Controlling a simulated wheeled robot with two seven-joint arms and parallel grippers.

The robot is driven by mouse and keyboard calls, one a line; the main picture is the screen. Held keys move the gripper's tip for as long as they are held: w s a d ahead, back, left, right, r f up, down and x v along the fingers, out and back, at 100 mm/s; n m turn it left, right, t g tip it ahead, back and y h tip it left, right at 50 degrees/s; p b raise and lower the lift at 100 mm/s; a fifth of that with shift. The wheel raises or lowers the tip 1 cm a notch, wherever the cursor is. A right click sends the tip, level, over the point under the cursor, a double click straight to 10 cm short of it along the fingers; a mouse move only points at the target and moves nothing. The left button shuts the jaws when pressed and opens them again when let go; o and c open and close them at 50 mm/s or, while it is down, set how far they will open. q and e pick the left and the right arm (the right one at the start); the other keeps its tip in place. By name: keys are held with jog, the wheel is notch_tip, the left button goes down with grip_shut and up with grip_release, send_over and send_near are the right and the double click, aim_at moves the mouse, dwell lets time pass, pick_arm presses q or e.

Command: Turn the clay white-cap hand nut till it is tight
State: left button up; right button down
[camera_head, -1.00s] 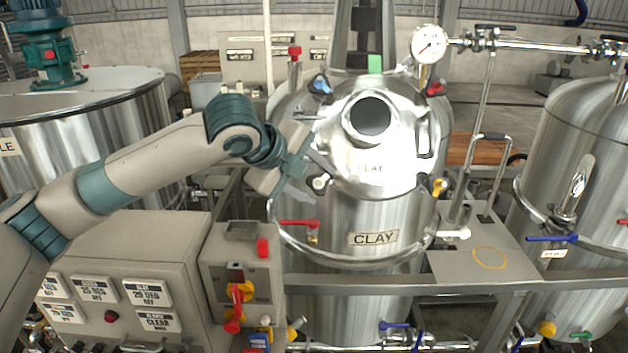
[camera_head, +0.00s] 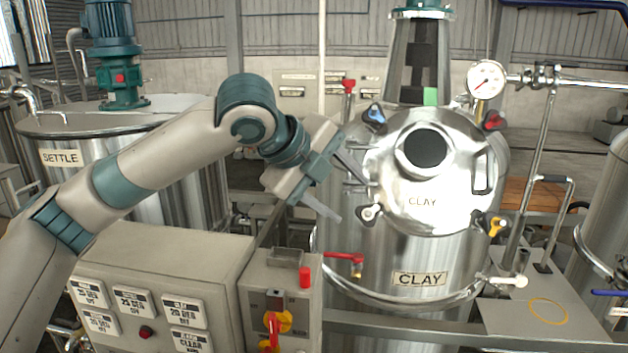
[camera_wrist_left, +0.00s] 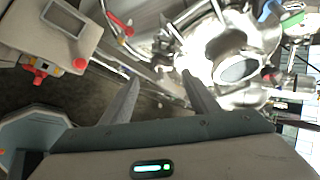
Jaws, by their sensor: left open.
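The clay tank (camera_head: 400,260) carries a round lid (camera_head: 425,190) marked CLAY. The white-cap hand nut (camera_head: 370,213) sits at the lid's lower left edge, with dark wings around a pale cap. My left gripper (camera_head: 354,199) is open just to the left of this nut, with one finger above and one below in the picture. The nut shows to the right of the fingertips, not clearly between them. In the left wrist view the two fingers (camera_wrist_left: 160,80) are spread beside the lid; I cannot pick out the white cap there. My right gripper is out of view.
Blue (camera_head: 375,117), red (camera_head: 494,121) and yellow (camera_head: 495,225) hand nuts sit around the lid. A red-handled valve (camera_head: 345,257) is below the gripper. A control box (camera_head: 165,270) stands below my left arm. The settle tank (camera_head: 120,125) is behind it.

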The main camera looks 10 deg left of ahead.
pick_arm(q)
jog(key=b+v, duration=0.2)
jog(key=v, duration=0.7)
jog(key=shift+b, duration=0.35)
dwell(0.8)
